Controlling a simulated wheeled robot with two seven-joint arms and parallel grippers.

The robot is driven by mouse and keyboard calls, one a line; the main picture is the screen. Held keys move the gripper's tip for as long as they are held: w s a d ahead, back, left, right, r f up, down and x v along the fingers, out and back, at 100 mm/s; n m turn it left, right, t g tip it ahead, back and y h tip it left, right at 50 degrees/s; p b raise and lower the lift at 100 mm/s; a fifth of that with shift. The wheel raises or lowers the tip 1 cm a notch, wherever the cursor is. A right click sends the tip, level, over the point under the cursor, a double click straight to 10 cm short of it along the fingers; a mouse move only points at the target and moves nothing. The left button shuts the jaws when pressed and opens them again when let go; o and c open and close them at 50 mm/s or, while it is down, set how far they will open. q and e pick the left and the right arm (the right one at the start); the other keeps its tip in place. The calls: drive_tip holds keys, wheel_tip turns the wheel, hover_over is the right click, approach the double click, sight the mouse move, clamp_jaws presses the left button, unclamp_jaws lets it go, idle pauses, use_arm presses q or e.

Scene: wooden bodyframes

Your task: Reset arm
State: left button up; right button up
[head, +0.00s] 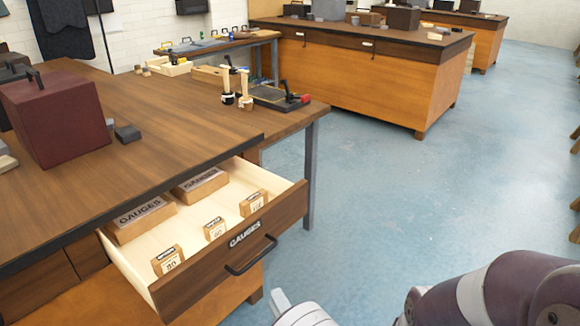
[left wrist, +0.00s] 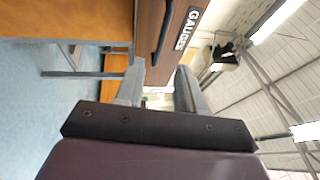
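A wooden drawer (head: 205,241) labelled GAUGES stands pulled out from under the workbench, with a black bar handle (head: 251,255) on its dark front. My left gripper (head: 290,307) is partly in view at the bottom edge of the head view, below and apart from the handle. In the left wrist view my left gripper (left wrist: 160,85) has its two grey fingers spread, with nothing between them. The drawer front (left wrist: 178,50) with its handle (left wrist: 163,28) appears turned sideways beyond the fingers. My right gripper is not identifiable in the head view.
Several labelled wooden blocks sit in the drawer, such as the front one (head: 168,261). A dark red box (head: 58,118) stands on the workbench (head: 180,120). Tools stand at its far corner. Another wooden bench (head: 360,80) stands behind. The blue floor (head: 430,180) at the right is clear.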

use_arm(q)
drive_tip(key=s+d+f+n+g+h, duration=0.3)
drive_tip(key=f+g+h, duration=0.2)
drive_tip(key=f+g, duration=0.1)
drive_tip(key=s+d+f+n+g+h, duration=0.2)
drive_tip(key=d+f+n+g+h, duration=0.1)
drive_tip(key=f+g+h, duration=0.25)
drive_tip(key=s+a+r+n+g, duration=0.2)
drive_tip(key=s+a+r+g, duration=0.1)
drive_tip(key=s+a+r, duration=0.3)
drive_tip(key=s+a+r+n+g, duration=0.25)
drive_tip(key=s+a+r, duration=0.25)
drive_tip(key=a, duration=0.4)
drive_tip(key=w+a+r+n+t, duration=0.1)
drive_tip(key=a+r+n, duration=0.1)
drive_tip(key=a+r, duration=0.35)
wheel_tip(320, 180, up, 18)
drive_tip(key=p, duration=1.9)
drive_tip(key=shift+a+y, duration=0.2)
drive_tip(key=shift+y, duration=0.25)
